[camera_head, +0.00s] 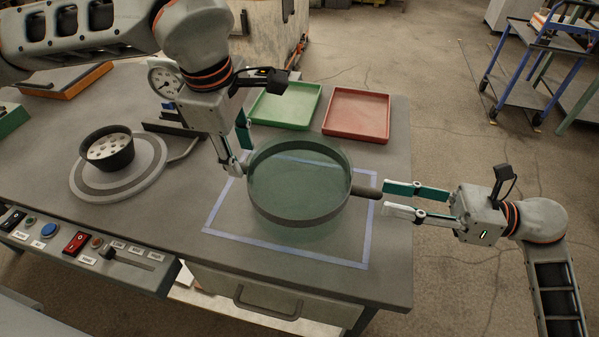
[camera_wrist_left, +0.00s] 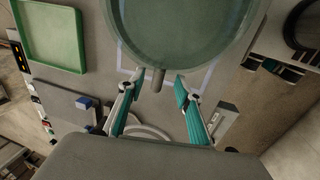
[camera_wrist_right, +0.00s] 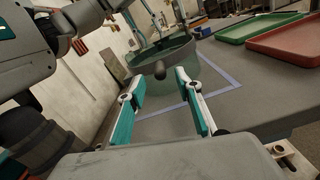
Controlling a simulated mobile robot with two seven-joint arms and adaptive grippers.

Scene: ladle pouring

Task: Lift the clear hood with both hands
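The clear hood (camera_head: 300,178) is a greenish see-through round cover with a dark band and a stub handle on opposite sides. It is over the blue taped square on the table. In the right wrist view that handle (camera_wrist_right: 159,70) shows between and just beyond the tips.
A green tray (camera_head: 285,106) and a red tray (camera_head: 357,115) lie behind the hood. A dark pot (camera_head: 108,150) sits on a round grey plate at left. A button panel (camera_head: 85,250) runs along the front left edge. The table right of the trays' front is clear.

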